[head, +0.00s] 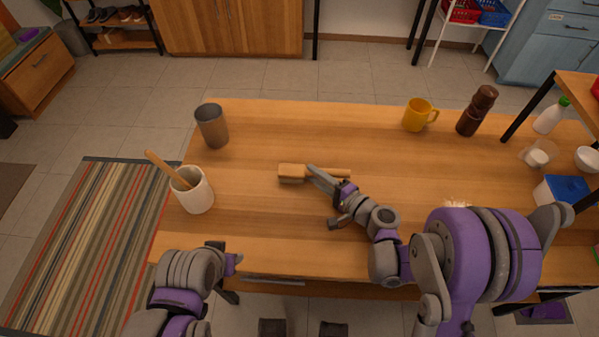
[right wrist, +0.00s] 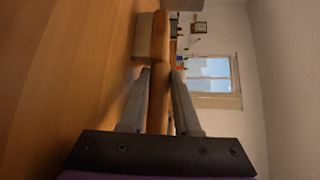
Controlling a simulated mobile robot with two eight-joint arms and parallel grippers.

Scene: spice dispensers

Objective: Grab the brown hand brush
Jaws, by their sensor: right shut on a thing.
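The brown hand brush (head: 292,173) is at the middle of the wooden table, its bristled head to the left and its handle pointing right. In the right wrist view the brush (right wrist: 152,38) runs away from me, with its handle between my fingers. My right gripper (head: 315,171) is shut on the handle near the head; its fingers also show in the right wrist view (right wrist: 159,85). I cannot tell whether the brush touches the table. My left gripper (head: 236,263) is low at the table's front left edge, away from the brush; its fingers are unclear.
A white crock (head: 194,194) with a wooden utensil and a grey-brown cup (head: 212,126) stand at the table's left. A yellow mug (head: 417,115) and a dark brown grinder (head: 476,111) stand at the back right. The table's middle back is clear.

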